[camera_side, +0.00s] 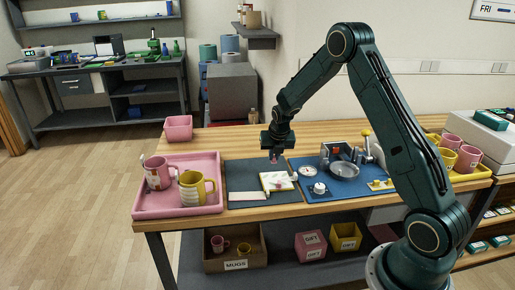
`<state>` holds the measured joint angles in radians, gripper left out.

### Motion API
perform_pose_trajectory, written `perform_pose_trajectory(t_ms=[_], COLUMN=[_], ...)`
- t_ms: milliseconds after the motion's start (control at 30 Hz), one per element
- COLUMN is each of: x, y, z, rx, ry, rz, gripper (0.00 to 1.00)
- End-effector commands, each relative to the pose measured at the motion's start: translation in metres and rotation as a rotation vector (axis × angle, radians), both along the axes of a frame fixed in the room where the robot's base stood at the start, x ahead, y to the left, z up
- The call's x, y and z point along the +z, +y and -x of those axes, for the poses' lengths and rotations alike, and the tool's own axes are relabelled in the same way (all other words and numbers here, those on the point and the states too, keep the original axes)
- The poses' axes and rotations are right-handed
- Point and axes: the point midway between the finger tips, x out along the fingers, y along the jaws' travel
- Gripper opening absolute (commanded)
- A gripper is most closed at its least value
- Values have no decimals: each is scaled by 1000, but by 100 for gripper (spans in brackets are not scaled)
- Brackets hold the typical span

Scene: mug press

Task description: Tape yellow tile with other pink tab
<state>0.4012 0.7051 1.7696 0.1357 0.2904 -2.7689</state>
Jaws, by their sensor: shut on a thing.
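A tile (267,187) with a pale top and a yellow edge lies on the dark grey mat (243,173). A small pink mark shows on its top; I cannot make out its details. My gripper (274,158) points down above the tile, apart from it, and is shut on a small pink piece that looks like the pink tab (274,160). The fingertips are small in this view, so the tab's exact shape is unclear.
A pink tray (150,206) with a pink mug (158,174) and a yellow mug (191,190) stands at left. A white strip (247,197) lies before the tile.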

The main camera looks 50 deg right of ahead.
Motion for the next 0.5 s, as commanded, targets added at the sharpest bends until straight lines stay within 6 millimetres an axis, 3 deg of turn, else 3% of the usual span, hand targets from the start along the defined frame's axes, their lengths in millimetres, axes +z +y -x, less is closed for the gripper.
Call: perform_pose_trajectory(t_ms=[500], x=[1], y=[-7], z=[0], rx=[59], ry=[0], rz=[-1], gripper=[0])
